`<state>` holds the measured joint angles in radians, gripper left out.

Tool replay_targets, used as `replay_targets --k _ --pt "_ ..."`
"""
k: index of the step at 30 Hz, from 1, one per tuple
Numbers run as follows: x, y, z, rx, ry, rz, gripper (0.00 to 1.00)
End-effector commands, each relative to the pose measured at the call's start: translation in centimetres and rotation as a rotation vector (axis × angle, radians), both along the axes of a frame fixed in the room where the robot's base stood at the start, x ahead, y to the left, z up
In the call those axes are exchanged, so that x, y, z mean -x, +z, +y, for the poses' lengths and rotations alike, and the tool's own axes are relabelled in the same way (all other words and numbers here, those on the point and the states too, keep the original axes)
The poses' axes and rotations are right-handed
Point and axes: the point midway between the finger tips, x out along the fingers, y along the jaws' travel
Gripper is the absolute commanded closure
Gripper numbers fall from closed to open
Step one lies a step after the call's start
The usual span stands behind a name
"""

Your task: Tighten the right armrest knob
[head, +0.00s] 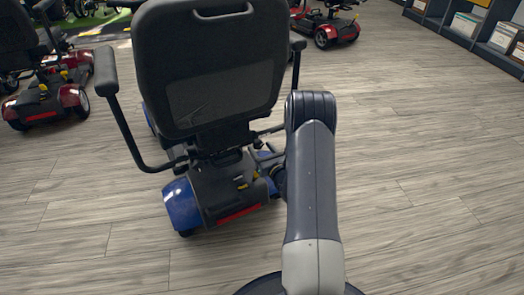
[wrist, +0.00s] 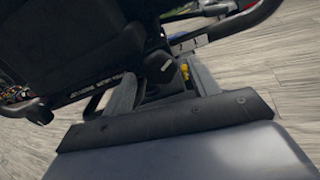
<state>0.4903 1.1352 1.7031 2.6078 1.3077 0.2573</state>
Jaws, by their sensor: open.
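The blue scooter (head: 225,195) stands with the back of its black seat (head: 215,75) toward me. Its right armrest (head: 297,46) shows beside the seat, and the lower part of its tube is partly hidden by my arm. In the wrist view my gripper (wrist: 163,85) is open, its two grey fingers pointing toward the armrest bracket under the seat. A dark rounded part (wrist: 158,70), possibly the armrest knob, lies between or just beyond the fingers. I cannot tell whether they touch it. The black armrest tube (wrist: 235,25) crosses at the upper right.
The left armrest (head: 106,72) sticks out on the other side. A red scooter (head: 45,95) stands at the left and another (head: 325,27) behind. Shelves with boxes (head: 468,24) are at the upper right. The wooden floor on the right is clear.

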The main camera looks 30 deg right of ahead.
Motion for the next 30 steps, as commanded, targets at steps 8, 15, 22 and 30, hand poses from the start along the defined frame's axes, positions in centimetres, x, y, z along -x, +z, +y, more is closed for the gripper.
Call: replay_targets --k 8,15,22,30 --pt "0.04 0.00 -0.01 0.000 0.000 0.000 0.62" --pt "0.05 -0.01 -0.01 0.000 0.000 0.000 0.82" --pt "0.06 -0.02 -0.01 -0.006 0.000 0.000 0.88" --pt "0.06 -0.01 0.00 -0.093 0.000 0.003 0.88"
